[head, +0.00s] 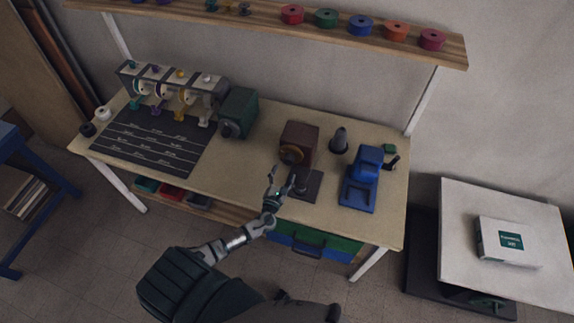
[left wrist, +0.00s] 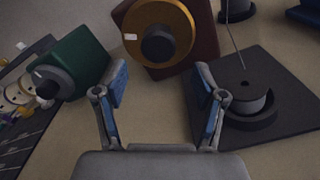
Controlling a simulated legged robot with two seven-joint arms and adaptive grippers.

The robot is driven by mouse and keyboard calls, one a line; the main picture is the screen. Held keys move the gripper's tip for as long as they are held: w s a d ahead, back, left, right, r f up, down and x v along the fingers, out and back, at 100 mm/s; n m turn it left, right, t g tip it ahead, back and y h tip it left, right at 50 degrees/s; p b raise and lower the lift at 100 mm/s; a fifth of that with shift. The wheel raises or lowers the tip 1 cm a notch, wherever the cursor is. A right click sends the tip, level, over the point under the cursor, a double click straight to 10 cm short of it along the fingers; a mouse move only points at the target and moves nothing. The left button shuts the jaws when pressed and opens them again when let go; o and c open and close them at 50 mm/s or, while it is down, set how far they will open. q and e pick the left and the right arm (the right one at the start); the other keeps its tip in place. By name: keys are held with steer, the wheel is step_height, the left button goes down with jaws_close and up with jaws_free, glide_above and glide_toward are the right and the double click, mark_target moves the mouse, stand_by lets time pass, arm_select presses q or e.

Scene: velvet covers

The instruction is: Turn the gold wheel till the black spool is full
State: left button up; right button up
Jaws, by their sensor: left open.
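The gold wheel (head: 291,154) sits on the front of a maroon box (head: 301,138) on the workbench. In the left wrist view the gold wheel (left wrist: 178,22) shows a black hub (left wrist: 158,46) and a white mark at its left. The black spool (left wrist: 243,92) stands on a dark plate (left wrist: 285,110), right of the wheel, with a thin thread running up from it. How full it is I cannot tell. My left gripper (head: 281,177) is open and empty just in front of the wheel, apart from it; its blue-padded fingers (left wrist: 160,88) are spread below the hub in the wrist view.
A green machine (head: 240,111) stands left of the maroon box. A dark cone (head: 339,139) and a blue machine (head: 364,181) stand to the right. A black mat (head: 150,142) covers the bench's left. Coloured spools line the shelf (head: 265,18) above.

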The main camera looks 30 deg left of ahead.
arm_select(q)
steer(key=v, duration=0.5)
steer(key=shift+s, duration=0.3)
